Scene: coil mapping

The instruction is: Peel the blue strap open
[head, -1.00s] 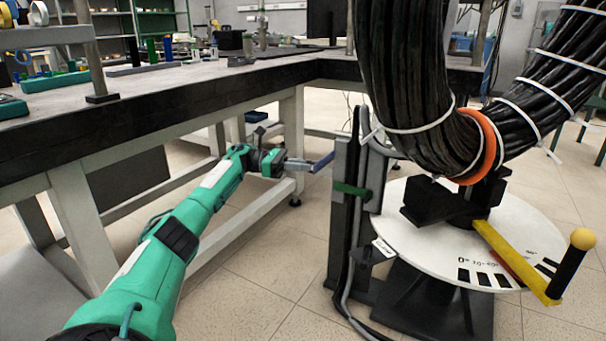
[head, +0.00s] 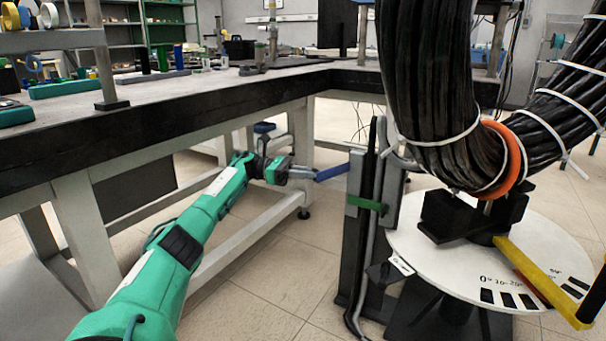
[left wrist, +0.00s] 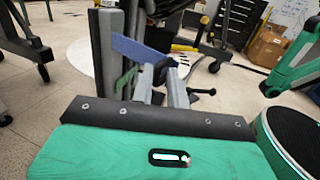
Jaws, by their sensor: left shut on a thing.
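The blue strap (head: 332,172) stretches from the upright dark and grey post (head: 368,235) to my left gripper (head: 314,175), with its post end slightly higher. My left gripper is shut on its free end. In the left wrist view, the strap (left wrist: 138,50) runs from the post at upper left down to the fingertips (left wrist: 164,72). A green strap (head: 366,203) wraps around the post below the blue one; it partly shows in the left wrist view (left wrist: 126,78). My right gripper is not in view.
A round white turntable (head: 425,240) with a yellow handle (head: 540,280) stands right of the post. Thick black cables (head: 430,90) with an orange ring (head: 516,160) hang above it. A long workbench (head: 150,110) is behind my left arm. Open floor lies in front.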

